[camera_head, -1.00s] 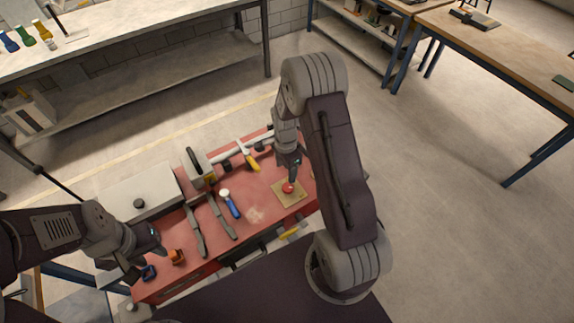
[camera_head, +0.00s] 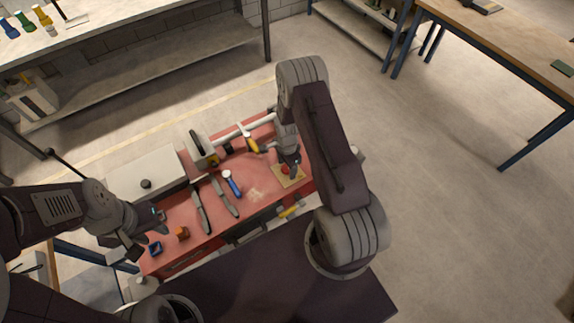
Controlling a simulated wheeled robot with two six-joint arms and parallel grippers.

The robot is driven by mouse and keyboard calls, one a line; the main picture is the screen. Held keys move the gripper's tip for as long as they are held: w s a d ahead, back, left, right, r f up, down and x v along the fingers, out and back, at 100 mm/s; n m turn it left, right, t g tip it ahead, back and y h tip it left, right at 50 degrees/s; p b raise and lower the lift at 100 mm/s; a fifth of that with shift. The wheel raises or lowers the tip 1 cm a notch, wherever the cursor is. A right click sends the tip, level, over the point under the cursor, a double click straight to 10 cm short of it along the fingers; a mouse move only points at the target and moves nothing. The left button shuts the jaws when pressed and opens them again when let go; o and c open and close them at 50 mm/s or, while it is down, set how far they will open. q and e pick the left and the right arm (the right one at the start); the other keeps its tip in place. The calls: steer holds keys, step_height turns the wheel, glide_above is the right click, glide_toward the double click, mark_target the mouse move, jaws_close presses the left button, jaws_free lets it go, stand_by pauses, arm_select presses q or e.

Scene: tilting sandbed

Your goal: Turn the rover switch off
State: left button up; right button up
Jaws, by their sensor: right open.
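A tan square plate (camera_head: 279,181) with a small red knob (camera_head: 285,170) lies on the right part of the red tabletop; the knob may be the rover switch, but I cannot read any marking. My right gripper (camera_head: 294,174) is open and points down at the plate, close beside the knob on its right. It hides part of the plate, and I cannot tell whether it touches the knob. My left gripper (camera_head: 148,232) hangs over the left end of the red top, apart from the plate; its jaw opening is unclear.
On the red top (camera_head: 256,194) lie a blue-handled tool (camera_head: 232,184), dark bars (camera_head: 201,208), a yellow-handled tool (camera_head: 252,145) and a small orange object (camera_head: 183,233). A grey box (camera_head: 148,172) stands at the back left.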

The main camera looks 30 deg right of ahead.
steer(key=shift+w, duration=0.1)
steer(key=shift+f, duration=0.1)
steer(key=c, duration=0.4)
jaws_close()
